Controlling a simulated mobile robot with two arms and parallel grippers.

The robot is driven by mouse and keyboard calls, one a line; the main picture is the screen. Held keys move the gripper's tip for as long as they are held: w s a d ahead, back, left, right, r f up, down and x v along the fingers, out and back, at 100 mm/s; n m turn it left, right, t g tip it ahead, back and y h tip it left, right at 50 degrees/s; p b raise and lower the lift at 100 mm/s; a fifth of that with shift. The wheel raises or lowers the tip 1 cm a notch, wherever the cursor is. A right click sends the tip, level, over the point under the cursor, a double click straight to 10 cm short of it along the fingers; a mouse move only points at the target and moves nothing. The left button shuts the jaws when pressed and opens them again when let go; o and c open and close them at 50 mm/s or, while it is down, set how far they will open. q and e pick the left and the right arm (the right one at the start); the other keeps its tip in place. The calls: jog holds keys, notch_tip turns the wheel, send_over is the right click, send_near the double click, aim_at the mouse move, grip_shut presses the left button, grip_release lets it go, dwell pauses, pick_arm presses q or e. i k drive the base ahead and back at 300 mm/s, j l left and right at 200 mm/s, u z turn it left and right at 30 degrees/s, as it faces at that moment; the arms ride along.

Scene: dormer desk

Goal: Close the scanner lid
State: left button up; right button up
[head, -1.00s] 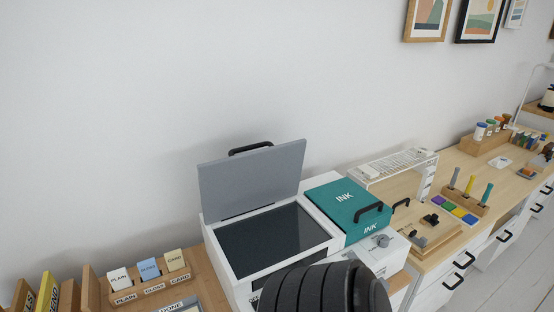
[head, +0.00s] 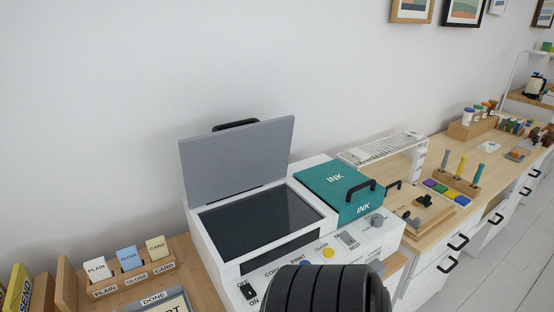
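The scanner (head: 205,241) is a white machine in the lower middle of the head view. Its grey lid (head: 238,160) stands open, tilted up at the back, with a black handle (head: 236,124) at its top edge. The dark glass bed (head: 262,222) is uncovered. A black ribbed part of my arm (head: 328,291) shows at the bottom edge, in front of the scanner, and hides part of its front. Neither gripper is in view.
A teal ink box lid (head: 322,184) with a black handle sits right of the glass. The front panel has a black switch (head: 249,291), buttons and a grey knob (head: 377,220). A wooden card holder (head: 131,279) stands left. A white rack (head: 384,148) stands right.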

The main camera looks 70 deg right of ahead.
aim_at(217, 164)
jog(key=z, duration=0.5)
jog(key=i+z, duration=0.15)
jog(key=z, duration=0.3)
jog(key=l+z, duration=0.1)
jog(key=z, duration=0.4)
jog(key=i+z, duration=0.1)
jog(key=z, duration=0.35)
jog(key=j+z, duration=0.1)
jog(key=z, duration=0.4)
jog(key=i, duration=0.05)
